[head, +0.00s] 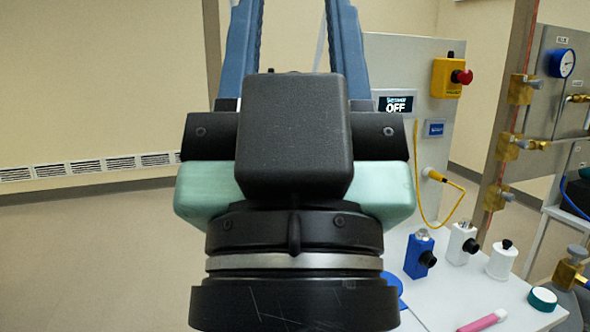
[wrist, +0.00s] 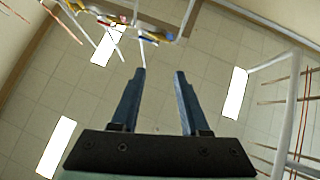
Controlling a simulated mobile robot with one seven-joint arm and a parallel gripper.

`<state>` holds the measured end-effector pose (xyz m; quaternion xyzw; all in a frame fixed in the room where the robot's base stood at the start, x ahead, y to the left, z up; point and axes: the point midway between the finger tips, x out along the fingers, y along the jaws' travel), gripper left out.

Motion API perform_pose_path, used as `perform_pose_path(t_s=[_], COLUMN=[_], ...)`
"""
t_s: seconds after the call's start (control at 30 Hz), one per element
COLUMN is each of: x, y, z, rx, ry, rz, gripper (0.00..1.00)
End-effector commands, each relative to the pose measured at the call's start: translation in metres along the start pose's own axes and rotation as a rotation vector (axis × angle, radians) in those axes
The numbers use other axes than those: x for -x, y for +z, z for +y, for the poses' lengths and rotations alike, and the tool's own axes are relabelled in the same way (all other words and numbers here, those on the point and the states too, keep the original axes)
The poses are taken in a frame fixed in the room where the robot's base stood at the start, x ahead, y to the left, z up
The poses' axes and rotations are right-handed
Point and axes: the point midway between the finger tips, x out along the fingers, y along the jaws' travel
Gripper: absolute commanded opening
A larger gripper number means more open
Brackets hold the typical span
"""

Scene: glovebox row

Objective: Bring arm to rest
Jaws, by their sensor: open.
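My gripper (wrist: 159,72) shows in the wrist view with its two blue fingers apart and nothing between them. Beyond the fingers there is a tiled ceiling with bright light panels. In the head view, my wrist and the bases of the blue fingers fill the middle, pointing up; the fingertips are cut off by the top edge. My gripper touches nothing in either view.
At the right of the head view, a white bench (head: 440,300) holds a blue device (head: 420,256), white devices (head: 461,243) and a pink item (head: 484,320). The left floor is clear.

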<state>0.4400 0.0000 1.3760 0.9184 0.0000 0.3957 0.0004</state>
Motion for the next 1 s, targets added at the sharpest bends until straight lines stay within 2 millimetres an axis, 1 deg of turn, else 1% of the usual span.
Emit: perform_pose_path(t_s=[0.03,0.3,0.4,0.5,0.63,0.67,0.73,0.77,0.87,0.9,0.97,1.0], x=[-0.025,-0.084,-0.1,-0.109,-0.113,-0.113,-0.109,-0.106,-0.086,-0.073,-0.049,-0.03], y=[-0.024,-0.079,-0.093,-0.102,-0.104,-0.101,-0.084,-0.072,-0.018,0.008,0.049,0.077], z=[0.0,0.0,0.0,0.0,0.001,0.003,0.014,0.021,0.054,0.067,0.083,0.09], rx=[0.0,0.0,0.0,0.0,-0.001,-0.001,-0.001,0.001,0.021,0.039,0.072,0.094], ry=[0.0,-0.001,-0.001,-0.001,0.003,0.009,0.044,0.067,0.156,0.183,0.2,0.192], rz=[-0.001,-0.001,-0.002,-0.002,-0.004,-0.008,-0.018,-0.025,-0.046,-0.054,-0.073,-0.091], gripper=[0.45,0.45,0.45,0.45,0.45,0.45,0.45,0.45,0.45,0.45,0.45,0.45])
